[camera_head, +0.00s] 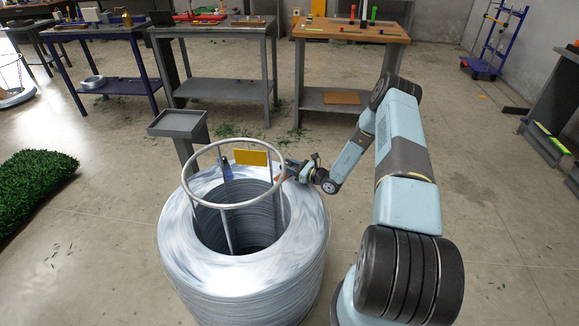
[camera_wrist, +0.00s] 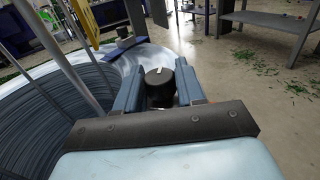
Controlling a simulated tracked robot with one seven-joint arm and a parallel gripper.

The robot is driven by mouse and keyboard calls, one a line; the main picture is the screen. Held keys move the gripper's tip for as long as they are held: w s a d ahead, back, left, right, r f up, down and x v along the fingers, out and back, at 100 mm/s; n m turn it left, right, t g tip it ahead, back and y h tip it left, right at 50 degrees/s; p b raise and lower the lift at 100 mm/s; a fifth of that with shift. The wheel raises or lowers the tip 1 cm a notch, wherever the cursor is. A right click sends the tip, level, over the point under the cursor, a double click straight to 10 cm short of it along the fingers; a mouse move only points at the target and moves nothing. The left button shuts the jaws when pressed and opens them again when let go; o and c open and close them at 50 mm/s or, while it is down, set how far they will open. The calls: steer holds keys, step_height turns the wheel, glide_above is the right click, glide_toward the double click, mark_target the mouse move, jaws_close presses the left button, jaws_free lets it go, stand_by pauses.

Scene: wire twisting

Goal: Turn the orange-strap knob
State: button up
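A black knob (camera_wrist: 160,84) with a white mark on top shows in the wrist view, between the two blue-grey fingers of my gripper (camera_wrist: 160,78). The fingers are apart, one on each side of the knob; I cannot tell whether both touch it. In the head view, my gripper (camera_head: 290,172) is at the right rear rim of the large wire coil (camera_head: 185,245). The knob is too small to make out there. A small orange patch shows by the gripper, but I cannot make out a strap.
A pale ring frame (camera_head: 235,204) with upright rods stands in the coil's centre. A yellow plate (camera_head: 250,157) is close left of my gripper. A grey stand (camera_head: 178,126) is behind the coil. Workbenches (camera_head: 345,28) line the back. Floor is open to the right.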

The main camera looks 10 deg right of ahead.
steer(key=c, duration=0.4)
steer(key=shift+m+t+h, duration=0.6)
steer(key=shift+h, duration=0.1)
steer(key=shift+c, duration=0.3)
steer(key=o, duration=1)
steer(key=shift+c, duration=0.2)
steer(key=shift+s+d, duration=0.1)
steer(key=v, duration=1.3)
steer(key=shift+s+d, duration=0.15)
steer(key=shift+s, duration=0.05)
